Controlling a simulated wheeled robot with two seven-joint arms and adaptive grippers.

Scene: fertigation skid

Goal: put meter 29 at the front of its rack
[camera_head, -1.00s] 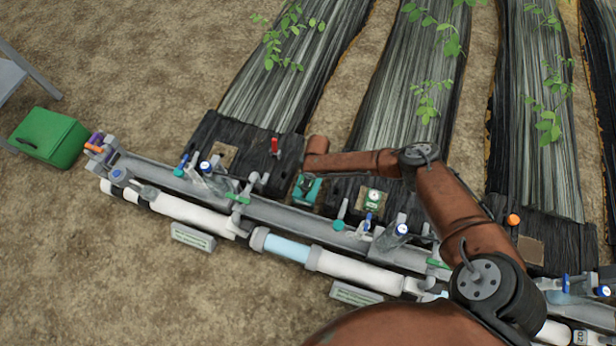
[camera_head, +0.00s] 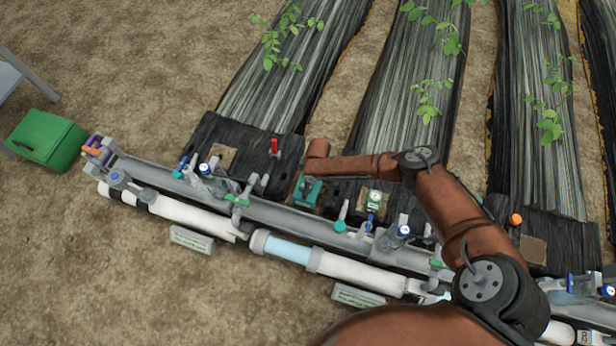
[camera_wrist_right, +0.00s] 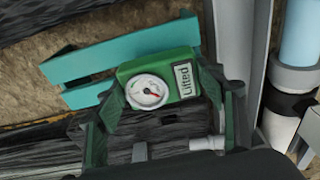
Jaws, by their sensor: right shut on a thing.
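A green meter (camera_wrist_right: 158,82) with a round white dial and a label that seems to read "Lifted" is in the right wrist view. My right gripper (camera_wrist_right: 160,105) is shut on it, with one finger on each side. No number 29 is legible. A teal rack (camera_wrist_right: 85,65) lies just behind the meter, with one bar above and one to the left. Whether the meter touches it, I cannot tell. In the head view my right gripper (camera_head: 307,182) is over the teal rack (camera_head: 313,196) and mostly hides the held meter. My left gripper is not in view.
Another green meter (camera_head: 374,198) stands right of the rack. A grey rail with valves and a white pipe (camera_head: 190,213) run along the front. A red-handled valve (camera_head: 274,147) stands close behind left. A green box (camera_head: 46,139) sits on soil at far left.

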